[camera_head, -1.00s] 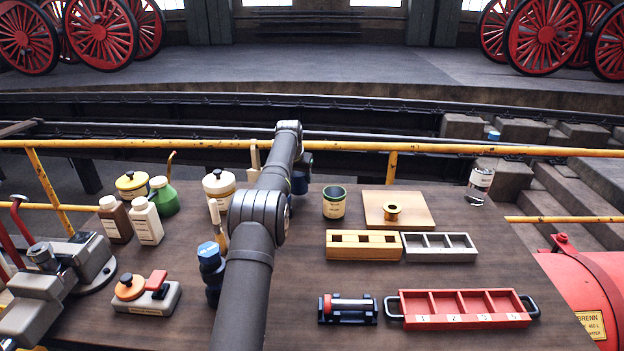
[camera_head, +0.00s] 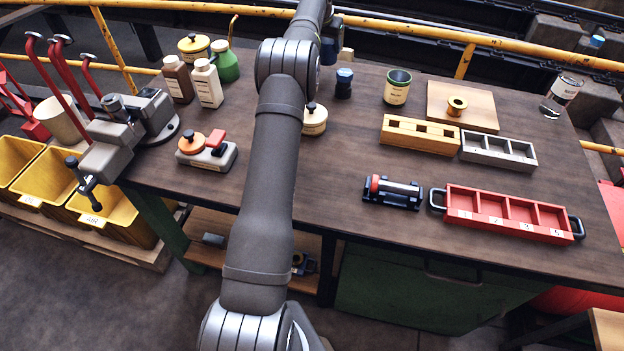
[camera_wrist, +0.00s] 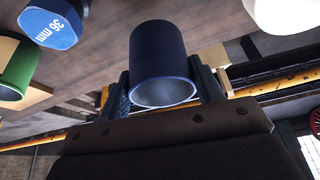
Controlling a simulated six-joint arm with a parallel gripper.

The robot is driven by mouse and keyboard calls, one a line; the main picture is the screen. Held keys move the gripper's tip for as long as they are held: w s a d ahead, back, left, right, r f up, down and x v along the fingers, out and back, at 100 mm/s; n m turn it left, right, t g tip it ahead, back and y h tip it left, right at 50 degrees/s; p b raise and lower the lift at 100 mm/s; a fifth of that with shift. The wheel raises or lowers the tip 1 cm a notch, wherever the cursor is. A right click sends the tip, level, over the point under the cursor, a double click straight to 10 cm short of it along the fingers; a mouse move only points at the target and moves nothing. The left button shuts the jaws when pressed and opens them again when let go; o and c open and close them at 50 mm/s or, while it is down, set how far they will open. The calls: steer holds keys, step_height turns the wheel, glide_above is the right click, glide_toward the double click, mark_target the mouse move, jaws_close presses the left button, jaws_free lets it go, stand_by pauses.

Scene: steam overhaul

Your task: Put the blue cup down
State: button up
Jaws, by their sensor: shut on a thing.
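The blue cup (camera_wrist: 158,55) is between the two fingers of my gripper (camera_wrist: 163,82) in the wrist view, which is upside down. My gripper is shut on its sides. The cup's open mouth faces the bottom of that picture, so it appears upright. In the head view, a dark blue patch that seems to be the cup (camera_head: 328,50) shows beside my arm near the table's back edge; my arm hides most of the gripper. I cannot tell whether the cup's base touches the table (camera_head: 330,185).
A blue-topped 36 mm socket (camera_wrist: 52,24) stands close to the cup; it also shows in the head view (camera_head: 344,83). A green tin (camera_head: 397,88) stands to its right. A lidded cream pot (camera_head: 315,120) is nearer. Bottles (camera_head: 207,82) stand left.

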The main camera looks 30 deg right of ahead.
steer(key=s+a+r+n, duration=0.1)
steer(key=s+a+r, duration=0.55)
steer(key=s, duration=0.35)
steer(key=s+a+r+n, duration=0.1)
steer(key=s+a+r, duration=0.4)
steer(key=s+a, duration=0.3)
steer(key=s+a+f+m, duration=0.1)
steer(key=s+a, duration=0.2)
steer(key=s, duration=0.7)
steer(key=s+a+f, duration=0.1)
steer(key=s+a, duration=0.2)
steer(key=s, duration=0.8)
steer(key=s+a+f+m, duration=0.1)
steer(key=s+a+f, duration=0.15)
steer(key=s, duration=0.35)
steer(key=s+a+f+m, duration=0.2)
steer(key=s+a, duration=0.2)
steer(key=s, duration=0.3)
steer(key=shift+w+a+f, duration=0.55)
steer(key=shift+w+f, duration=1.3)
steer(key=shift+w, duration=0.05)
steer(key=shift+w+a+f, duration=0.55)
steer(key=shift+w+f, duration=1.3)
steer(key=shift+w+a+f, duration=0.55)
steer(key=shift+w+f, duration=1.3)
steer(key=shift+w, duration=0.05)
steer(key=shift+f+g, duration=0.1)
steer(key=shift+g, duration=0.2)
steer(key=o, duration=1)
steer(key=shift+o, duration=0.2)
